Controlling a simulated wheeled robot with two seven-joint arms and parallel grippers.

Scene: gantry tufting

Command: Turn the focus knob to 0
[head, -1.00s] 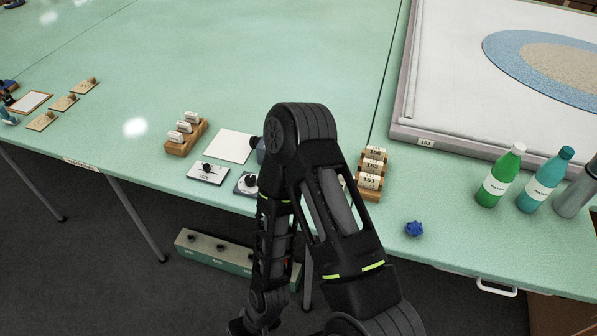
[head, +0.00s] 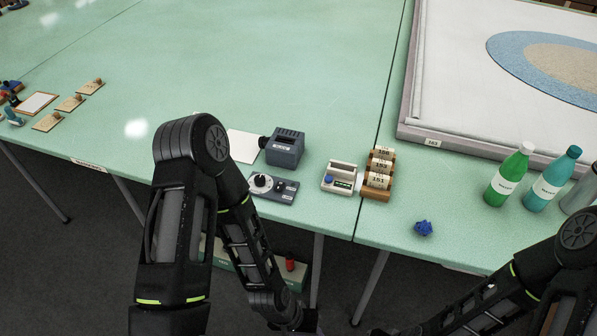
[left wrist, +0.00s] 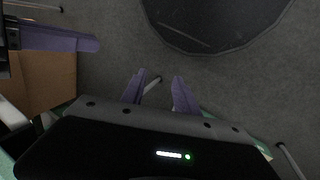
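A dark grey control plate (head: 284,194) lies near the table's front edge in the head view. It carries a large black knob (head: 261,181) on a pale dial and a smaller knob (head: 281,187) to the right. The markings are too small to read, so I cannot tell which is the focus knob or its setting. My left arm bends in front, left of the plate. In the left wrist view my left gripper (left wrist: 158,82) is open and empty over the floor. A purple bar at that view's upper left may be my right gripper; its opening is unclear.
A blue-grey device (head: 285,150) stands behind the plate, and a white sheet (head: 243,146) lies to its left. A cream box (head: 339,178) and a wooden rack (head: 376,194) stand right. A blue object (head: 423,228) and bottles are farther right.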

